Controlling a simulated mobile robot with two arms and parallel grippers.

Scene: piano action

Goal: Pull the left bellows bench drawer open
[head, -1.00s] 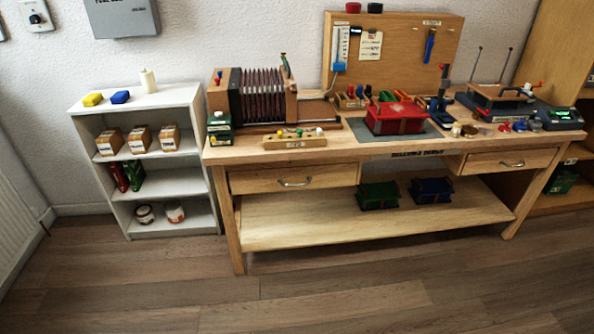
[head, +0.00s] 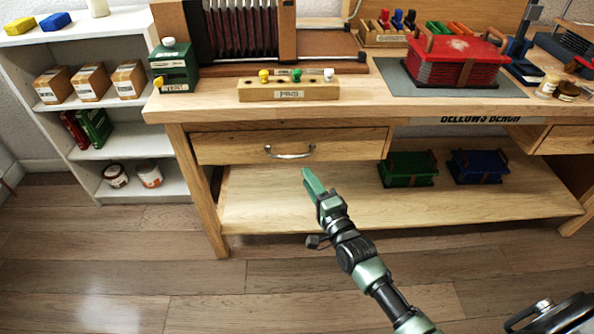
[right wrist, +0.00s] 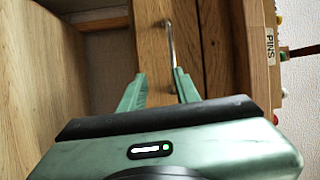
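The left drawer (head: 225,148) of the bellows bench (head: 450,103) is a pale wooden front under the tabletop and looks shut. Its curved metal handle (head: 290,155) is at the middle of the front. My right gripper (head: 306,178) has green fingers and is just below and in front of the handle in the head view, apparently not touching it. In the right wrist view the fingers (right wrist: 158,80) are spread apart, and the handle (right wrist: 170,45) lies beyond the tips, nearer the right finger. My left gripper is not in view.
A pin block (head: 290,90) and a green box (head: 174,68) stand on the benchtop above the drawer. Green (head: 408,168) and blue (head: 478,166) bellows sit on the lower shelf. A white shelf unit (head: 85,45) stands at left.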

